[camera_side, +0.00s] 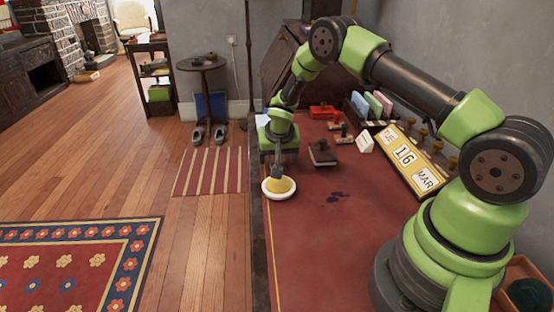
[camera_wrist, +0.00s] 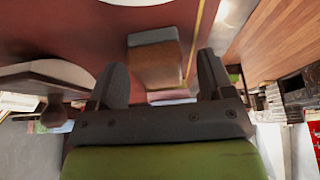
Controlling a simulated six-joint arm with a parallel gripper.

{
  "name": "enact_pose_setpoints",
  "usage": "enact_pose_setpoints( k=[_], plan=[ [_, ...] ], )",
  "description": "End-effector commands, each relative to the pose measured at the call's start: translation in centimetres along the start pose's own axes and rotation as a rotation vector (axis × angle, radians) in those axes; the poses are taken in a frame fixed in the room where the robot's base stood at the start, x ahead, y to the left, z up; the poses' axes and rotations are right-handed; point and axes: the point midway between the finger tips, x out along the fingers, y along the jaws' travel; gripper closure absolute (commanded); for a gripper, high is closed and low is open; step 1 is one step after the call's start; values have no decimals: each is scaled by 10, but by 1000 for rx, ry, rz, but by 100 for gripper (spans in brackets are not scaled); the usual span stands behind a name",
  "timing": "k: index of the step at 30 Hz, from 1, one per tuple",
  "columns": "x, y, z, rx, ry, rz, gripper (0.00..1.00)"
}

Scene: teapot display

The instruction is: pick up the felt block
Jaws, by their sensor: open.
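The felt block (camera_wrist: 155,62) has a grey felt layer on a brown wooden body. In the wrist view it lies on the red desk top, between the two fingers of my gripper (camera_wrist: 162,78) as seen in the picture. I see gaps on both sides and no contact. My gripper is open and empty. In the side view my gripper (camera_side: 278,172) points down just above or behind a white dish; I cannot make out the block there, and my gripper may hide it.
The white dish (camera_side: 266,193) holds a yellow sponge (camera_side: 279,185). A rocker blotter (camera_side: 322,153) stands to the right; it also shows in the wrist view (camera_wrist: 50,73). A white card (camera_side: 364,142) and date display (camera_side: 405,157) are farther right. The desk front (camera_side: 330,260) is clear.

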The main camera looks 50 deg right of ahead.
Motion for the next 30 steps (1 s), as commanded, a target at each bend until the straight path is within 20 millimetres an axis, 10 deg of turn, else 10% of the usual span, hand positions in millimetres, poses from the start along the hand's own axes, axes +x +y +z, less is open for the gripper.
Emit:
enact_pose_setpoints(
  k=[8, 15, 30],
  plan=[
    [3, 0, 0, 1, 0, -1, 26],
    [3, 0, 0, 1, 0, -1, 78],
    [-26, -1, -13, 3, 5, -2, 80]
  ],
)
